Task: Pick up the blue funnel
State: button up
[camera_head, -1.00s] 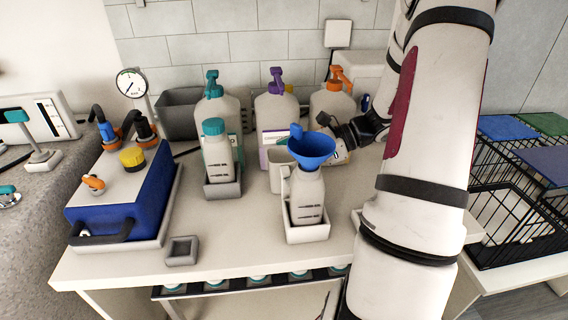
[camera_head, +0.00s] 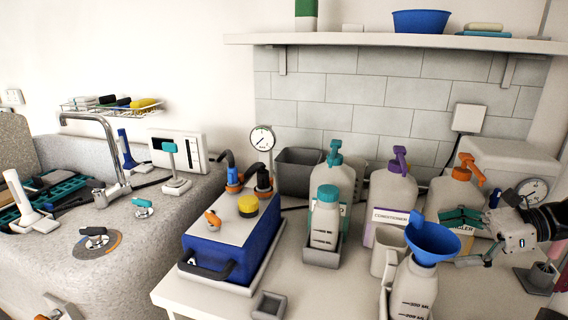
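The blue funnel (camera_head: 433,243) sits upright in the mouth of a pale graduated bottle (camera_head: 412,289) at the lower right. A small blue tab rises at its rim's left side. My gripper (camera_head: 458,238) is to the right of the funnel, pointing left toward it. Its two teal-padded fingers are spread apart, one above and one below, with their tips close to the rim's right side. I cannot tell whether they touch the funnel. The bottle stands in a pale holder (camera_head: 384,304), partly cut off by the bottom edge.
Pump bottles with purple (camera_head: 394,190) and orange (camera_head: 455,195) tops stand behind the funnel. A teal-capped bottle (camera_head: 326,222) and a blue machine (camera_head: 231,248) stand to the left. A shelf (camera_head: 390,41) runs above.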

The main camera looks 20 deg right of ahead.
aim_at(431, 243)
jog(key=k, duration=1)
